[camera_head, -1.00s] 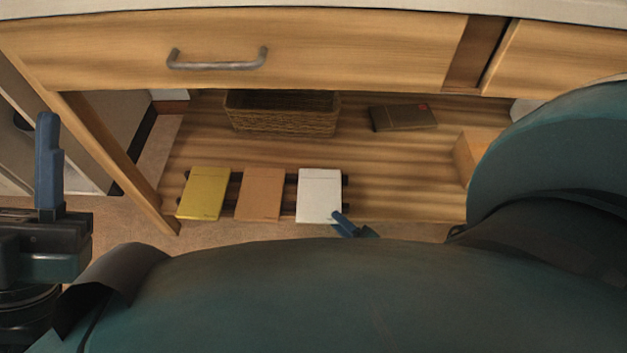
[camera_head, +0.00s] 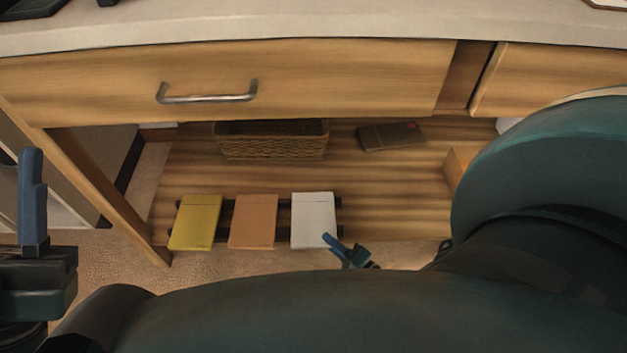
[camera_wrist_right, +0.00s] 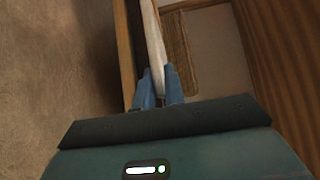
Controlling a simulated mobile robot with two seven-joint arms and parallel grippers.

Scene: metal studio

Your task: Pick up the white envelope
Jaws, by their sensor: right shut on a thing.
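The white envelope (camera_head: 313,218) stands at the right end of a row on the low wooden shelf, beside an orange envelope (camera_head: 253,222) and a yellow envelope (camera_head: 195,222). My right gripper (camera_head: 333,243) is at its lower right corner. In the right wrist view the two blue fingers of the right gripper (camera_wrist_right: 160,82) are closed on the edge of the white envelope (camera_wrist_right: 153,42), which runs up between them. My left gripper (camera_head: 33,198) is at the left edge, away from the envelopes; only one blue finger shows clearly.
A dark rack (camera_head: 284,204) shows behind the envelopes. A wicker basket (camera_head: 272,141) and a dark book (camera_head: 391,136) lie further back on the shelf. A drawer with a metal handle (camera_head: 206,98) overhangs it. A slanted wooden leg (camera_head: 108,195) stands left.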

